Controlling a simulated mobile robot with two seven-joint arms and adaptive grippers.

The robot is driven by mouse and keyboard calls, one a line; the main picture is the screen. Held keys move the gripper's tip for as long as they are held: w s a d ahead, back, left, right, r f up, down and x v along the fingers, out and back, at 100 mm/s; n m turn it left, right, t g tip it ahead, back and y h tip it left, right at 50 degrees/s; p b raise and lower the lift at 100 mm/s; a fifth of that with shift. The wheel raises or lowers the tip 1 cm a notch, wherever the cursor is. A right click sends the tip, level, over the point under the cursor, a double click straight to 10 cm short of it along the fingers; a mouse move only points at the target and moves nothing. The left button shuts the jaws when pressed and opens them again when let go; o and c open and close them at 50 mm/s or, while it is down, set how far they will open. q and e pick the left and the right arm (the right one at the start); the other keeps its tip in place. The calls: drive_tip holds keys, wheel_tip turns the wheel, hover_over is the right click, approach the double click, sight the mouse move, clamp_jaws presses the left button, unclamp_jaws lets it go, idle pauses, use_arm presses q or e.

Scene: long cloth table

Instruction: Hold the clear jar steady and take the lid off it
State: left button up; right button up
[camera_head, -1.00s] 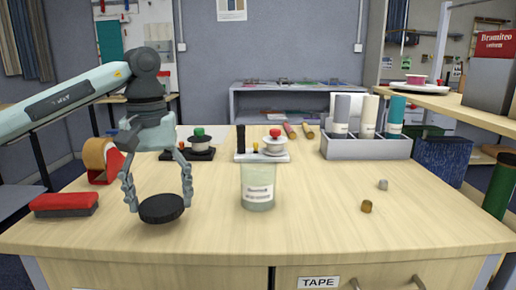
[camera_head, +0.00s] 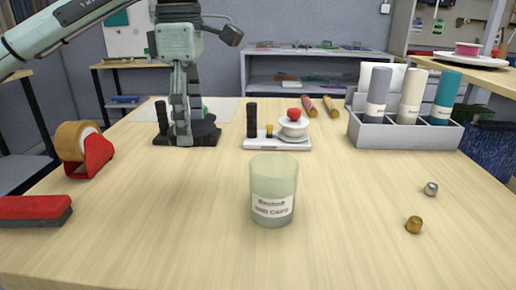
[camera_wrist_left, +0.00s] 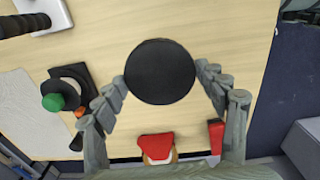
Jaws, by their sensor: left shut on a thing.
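The clear jar (camera_head: 273,185) stands upright and open-topped on the table in the head view, its label reading "END CAPS". No gripper touches it. Its round black lid (camera_wrist_left: 160,70) is between the fingers of my left gripper (camera_wrist_left: 160,85) in the left wrist view, and the gripper is shut on it. In the head view my left gripper (camera_head: 184,132) is left of the jar and farther back. There its fingers overlap a black stand (camera_head: 170,138), and the dark lid is hard to tell from that stand. My right gripper is not in view.
A white stand with a red-knobbed spool (camera_head: 292,128) is behind the jar. A grey bin of bottles (camera_head: 405,134) stands back right. Two small caps (camera_head: 414,225) lie at right. A tape dispenser (camera_head: 92,155) and a red-topped block (camera_head: 35,208) are at left. The table's front middle is clear.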

use_arm(q)
drive_tip(key=p, duration=0.2)
hover_over(244, 170)
wheel_tip(244, 170, down, 6)
drive_tip(key=shift+f, duration=0.1)
wheel_tip(244, 170, down, 3)
drive_tip(key=shift+f, duration=0.45)
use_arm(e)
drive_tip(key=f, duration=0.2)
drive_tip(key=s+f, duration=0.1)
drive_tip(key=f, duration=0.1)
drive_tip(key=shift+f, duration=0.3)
use_arm(q)
drive_tip(key=shift+f, duration=0.2)
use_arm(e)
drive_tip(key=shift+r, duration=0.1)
use_arm(q)
drive_tip(key=o, duration=1.3)
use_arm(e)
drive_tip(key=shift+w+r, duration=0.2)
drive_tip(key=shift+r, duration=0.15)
use_arm(q)
drive_tip(key=shift+r, duration=0.1)
